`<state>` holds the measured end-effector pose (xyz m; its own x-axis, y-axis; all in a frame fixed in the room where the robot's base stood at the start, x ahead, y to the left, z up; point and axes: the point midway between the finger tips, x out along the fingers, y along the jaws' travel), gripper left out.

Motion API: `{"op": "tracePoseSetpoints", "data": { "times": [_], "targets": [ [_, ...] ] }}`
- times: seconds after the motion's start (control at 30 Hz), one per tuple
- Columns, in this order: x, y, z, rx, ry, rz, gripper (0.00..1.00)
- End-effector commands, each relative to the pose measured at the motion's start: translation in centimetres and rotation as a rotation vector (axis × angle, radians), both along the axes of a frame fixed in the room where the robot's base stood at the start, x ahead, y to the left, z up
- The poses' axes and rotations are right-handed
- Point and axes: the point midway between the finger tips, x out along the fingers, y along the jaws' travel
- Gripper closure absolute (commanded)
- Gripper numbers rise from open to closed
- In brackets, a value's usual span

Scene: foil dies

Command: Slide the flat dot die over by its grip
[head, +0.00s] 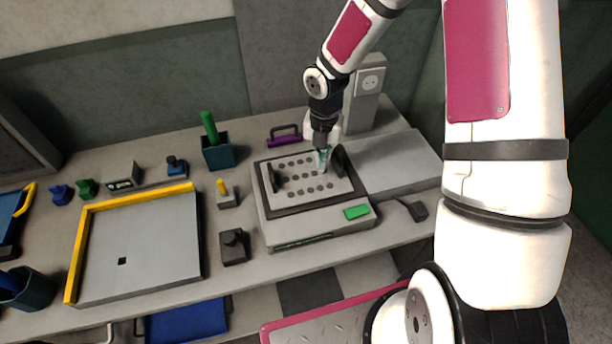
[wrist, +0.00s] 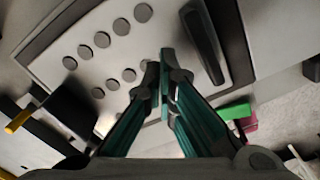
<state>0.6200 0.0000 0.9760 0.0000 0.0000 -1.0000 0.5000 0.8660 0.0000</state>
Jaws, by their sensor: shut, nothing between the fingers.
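The flat dot die (head: 300,190) is a light plate with rows of grey dots, lying on top of the pale machine (head: 345,222). A dark upright grip (head: 342,160) stands at its right side and another (head: 272,178) at its left. In the wrist view the dotted plate (wrist: 75,45) fills the upper left, with one dark grip (wrist: 203,42) just right of the fingertips. My gripper (head: 323,168) is shut and empty, pointing down over the plate beside the right grip. It also shows in the wrist view (wrist: 164,72). I cannot tell whether it touches the plate or grip.
A yellow-edged tray (head: 150,240) lies left, with small tools and a blue cup (head: 218,154) behind it. A purple handled piece (head: 290,141) lies behind the machine. A grey slab (head: 395,160) is to its right; a green button (head: 357,212) is on its front.

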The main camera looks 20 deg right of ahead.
Motion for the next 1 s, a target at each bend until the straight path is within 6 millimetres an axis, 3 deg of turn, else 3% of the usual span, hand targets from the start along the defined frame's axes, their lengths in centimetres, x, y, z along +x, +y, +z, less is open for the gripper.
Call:
{"op": "tracePoseSetpoints", "data": {
  "times": [0.47,1.0],
  "targets": [
    [0.0,0.0,0.0,0.0,0.0,0.0,1.0],
    [0.0,-2.3,0.0,0.0,0.0,-0.001,1.0]
  ]
}}
